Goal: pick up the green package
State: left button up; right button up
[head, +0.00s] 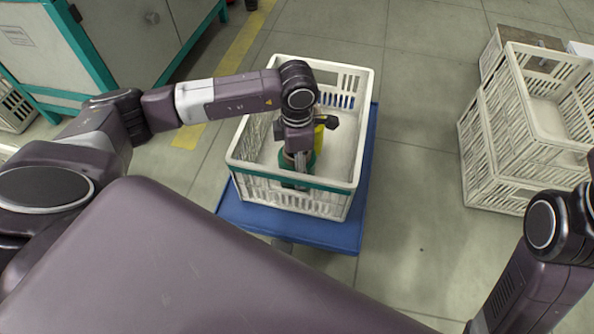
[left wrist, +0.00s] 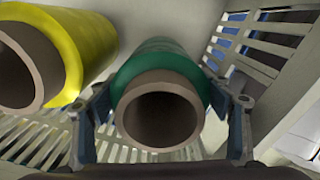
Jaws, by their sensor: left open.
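The green package (left wrist: 157,60) is a green-wound bobbin on a brown tube. It stands inside the white crate (head: 360,100), and in the head view a little of its green (head: 311,160) shows beside my gripper. My left gripper (left wrist: 160,125) reaches down into the crate and is open. Its two fingers are on either side of the tube's near end, with the green winding just beyond them. Contact cannot be told. In the head view my left gripper (head: 298,165) hides most of the package. My right gripper is out of view; only part of the right arm shows.
A yellow package (left wrist: 75,45) stands close to the left of the green one in the wrist view. The crate's slatted walls surround both. The crate rests on a blue platform (head: 330,236). More white crates (head: 478,150) are stacked at the right. Floor between is clear.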

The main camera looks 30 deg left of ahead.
pick_arm(q)
jog(key=c, duration=1)
jog(key=shift+c, duration=0.4)
jog(key=shift+r, duration=0.15)
